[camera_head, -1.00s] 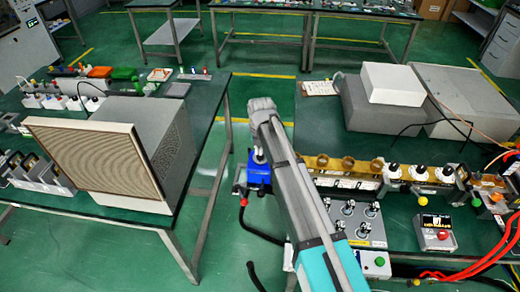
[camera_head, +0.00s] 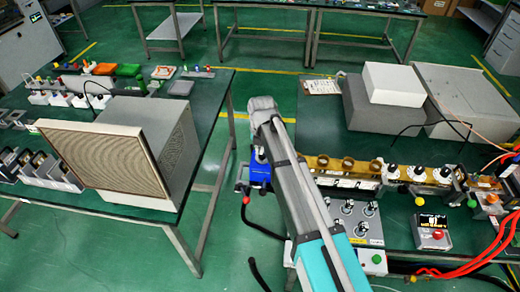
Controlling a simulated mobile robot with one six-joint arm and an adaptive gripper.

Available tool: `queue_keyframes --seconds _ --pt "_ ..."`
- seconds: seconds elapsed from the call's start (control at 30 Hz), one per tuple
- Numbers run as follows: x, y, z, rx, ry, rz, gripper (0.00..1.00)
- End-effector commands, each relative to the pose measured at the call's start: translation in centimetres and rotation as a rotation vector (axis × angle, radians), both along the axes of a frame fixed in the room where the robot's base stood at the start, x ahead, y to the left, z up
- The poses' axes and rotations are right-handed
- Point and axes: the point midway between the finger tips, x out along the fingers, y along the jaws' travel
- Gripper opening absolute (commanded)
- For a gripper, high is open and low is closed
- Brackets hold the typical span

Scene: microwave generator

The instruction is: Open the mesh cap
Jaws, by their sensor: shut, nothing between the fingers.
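The mesh cap (camera_head: 97,160) is a beige panel with a fine grid and a pale frame. It covers the front of a grey box (camera_head: 172,130) on the left table and appears closed, flush against the box. My arm (camera_head: 302,195) rises from the bottom middle, to the right of the box and clear of it. I cannot make out my gripper's fingers; the arm's end is hidden or too small to tell. Nothing of mine touches the mesh cap.
The right bench (camera_head: 315,120) holds a waveguide row (camera_head: 345,170), grey boxes (camera_head: 470,95), a red-button box (camera_head: 432,232) and red cables (camera_head: 480,255). A blue part (camera_head: 260,172) shows beside my arm. Green floor (camera_head: 225,255) is free between the tables. Small parts stand behind the grey box.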

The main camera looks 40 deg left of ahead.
Motion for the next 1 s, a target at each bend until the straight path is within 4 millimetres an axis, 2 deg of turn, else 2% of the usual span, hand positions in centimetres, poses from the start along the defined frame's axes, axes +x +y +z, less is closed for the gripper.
queue_keyframes --seconds 0.1,0.5,1.0 --pt "0.0 0.0 1.5 0.000 0.000 0.000 0.00" --pt "0.1 -0.2 4.4 0.000 0.000 0.000 0.00" --pt "0.1 -0.2 4.9 0.000 0.000 -0.001 0.00"
